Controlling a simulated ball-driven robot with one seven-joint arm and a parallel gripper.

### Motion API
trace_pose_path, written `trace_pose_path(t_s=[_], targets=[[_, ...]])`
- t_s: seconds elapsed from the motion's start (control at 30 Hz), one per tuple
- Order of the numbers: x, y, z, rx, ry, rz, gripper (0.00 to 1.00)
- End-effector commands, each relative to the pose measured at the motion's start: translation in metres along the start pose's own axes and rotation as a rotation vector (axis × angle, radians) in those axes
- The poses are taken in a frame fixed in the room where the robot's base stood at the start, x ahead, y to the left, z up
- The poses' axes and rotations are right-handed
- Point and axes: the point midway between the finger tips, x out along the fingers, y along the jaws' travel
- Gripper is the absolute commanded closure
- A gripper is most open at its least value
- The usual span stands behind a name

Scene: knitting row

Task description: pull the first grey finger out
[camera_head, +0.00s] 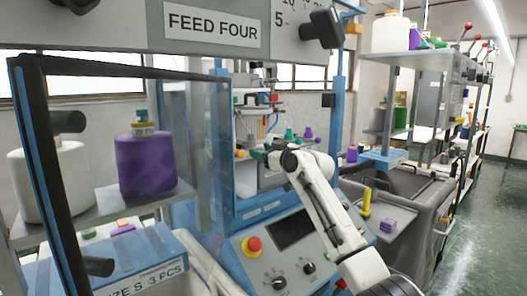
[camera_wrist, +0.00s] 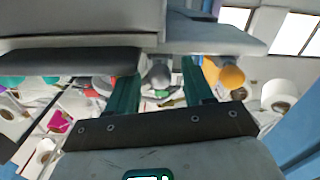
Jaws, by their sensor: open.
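My gripper (camera_head: 262,152) is at the middle of the blue machine (camera_head: 222,130), its green fingers pointing left into the machine's working space. In the wrist view my gripper (camera_wrist: 160,74) is open, with one green finger on each side. A rounded grey piece (camera_wrist: 158,76), which may be the first grey finger, shows in the gap between the fingers. I cannot tell whether either finger touches it. In the head view the grey fingers are too small or hidden to make out.
A clear door panel (camera_head: 185,140) stands open at the left, before purple (camera_head: 145,165) and white (camera_head: 45,180) yarn cones. A control panel with a red button (camera_head: 254,244) lies below my arm. An orange-capped part (camera_wrist: 230,76) is close right of the fingers. Floor (camera_head: 480,220) at right is clear.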

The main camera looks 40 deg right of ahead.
Motion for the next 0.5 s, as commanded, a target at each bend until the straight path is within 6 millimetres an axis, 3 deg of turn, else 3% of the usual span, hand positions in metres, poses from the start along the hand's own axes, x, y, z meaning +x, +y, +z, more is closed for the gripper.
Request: trace_pose_path(t_s=[0.2,0.5], targets=[[0.0002,-0.0002,0.0,0.0,0.0,0.0,0.48],[0.0001,-0.0001,0.0,0.0,0.0,-0.001,0.76]])
